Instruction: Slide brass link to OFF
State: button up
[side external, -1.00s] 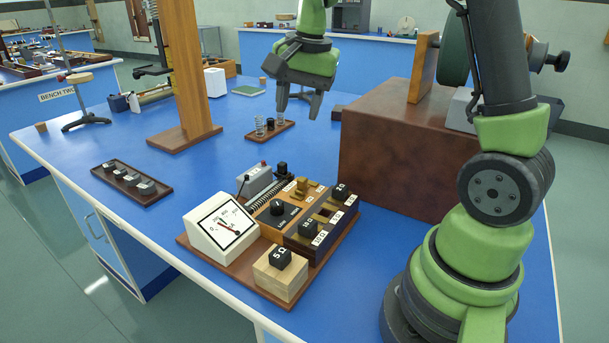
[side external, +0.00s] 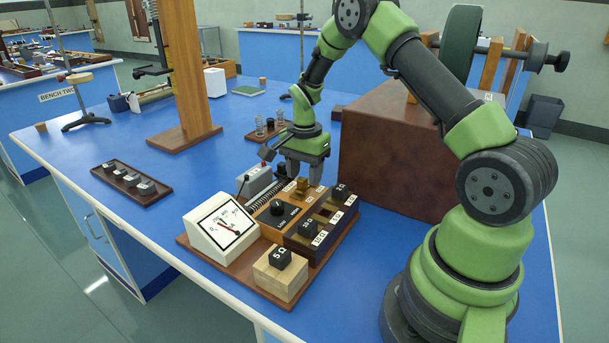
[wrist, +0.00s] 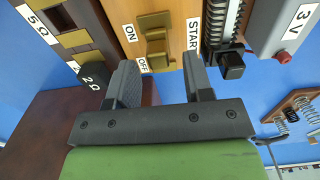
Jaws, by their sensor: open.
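The brass link (wrist: 155,36) sits on a wooden panel, with its raised part beside the ON label (wrist: 130,33); the OFF label (wrist: 143,65) is nearer my gripper. The link also shows in the side view (side external: 302,186). My gripper (wrist: 160,72) is open and empty, its two fingers spread on either side of the link's OFF end in the wrist view. In the side view my gripper (side external: 303,173) points down just behind and above the link. I cannot tell whether a fingertip touches the panel.
The board holds a meter (side external: 222,226), a black dial (side external: 278,208), a resistor box (side external: 320,224) and a 5 Ω plug on a wooden block (side external: 281,280). A coil (wrist: 222,22) and 3V box (wrist: 285,25) lie close by. A large brown box (side external: 395,160) stands right.

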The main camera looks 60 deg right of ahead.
jog(key=shift+f, duration=0.55)
jog(key=shift+c, duration=0.2)
grip_shut()
jog(key=shift+d, duration=1.85)
jog(key=shift+o, duration=0.2)
grip_release()
jog(key=shift+a, duration=0.1)
notch_tip(320, 180, up, 10)
jog(key=shift+r, duration=0.1)
